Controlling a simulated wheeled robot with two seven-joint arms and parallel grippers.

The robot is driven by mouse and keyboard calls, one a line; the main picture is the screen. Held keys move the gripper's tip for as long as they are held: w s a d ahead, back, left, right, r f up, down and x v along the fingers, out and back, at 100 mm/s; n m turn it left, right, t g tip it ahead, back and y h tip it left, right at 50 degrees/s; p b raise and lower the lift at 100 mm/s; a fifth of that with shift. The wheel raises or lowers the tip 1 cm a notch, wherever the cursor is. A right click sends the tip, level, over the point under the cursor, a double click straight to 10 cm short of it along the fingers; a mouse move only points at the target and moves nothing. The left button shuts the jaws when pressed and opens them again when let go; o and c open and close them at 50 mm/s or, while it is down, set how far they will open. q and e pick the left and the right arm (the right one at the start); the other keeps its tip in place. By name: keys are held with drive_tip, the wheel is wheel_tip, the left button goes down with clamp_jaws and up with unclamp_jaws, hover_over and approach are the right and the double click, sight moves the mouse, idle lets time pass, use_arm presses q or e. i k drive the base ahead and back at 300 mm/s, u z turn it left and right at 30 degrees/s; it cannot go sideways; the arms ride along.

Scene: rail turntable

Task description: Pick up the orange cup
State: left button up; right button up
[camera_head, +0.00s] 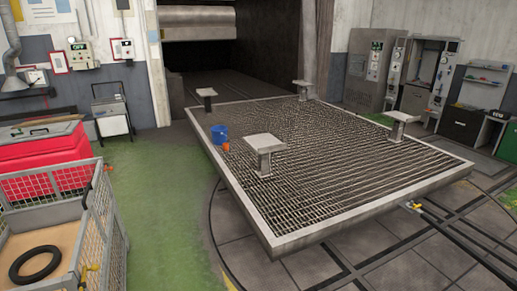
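A small orange cup (226,147) stands on the grated platform (262,222) near its left edge. It is just in front and to the right of a larger blue container (219,134). The two look very close together, and I cannot tell if they touch. The cup is small in view, so its details are unclear. Neither of my grippers shows in the head view.
A grey pedestal (264,153) stands right of the cup; others stand at the platform's corners (206,99) (400,124). At left are a wire cage cart (90,240) holding a black ring and a red bin (45,155). The green floor (160,200) between is clear.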

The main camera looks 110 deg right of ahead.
sight(226, 147)
drive_tip(key=z, duration=3.5)
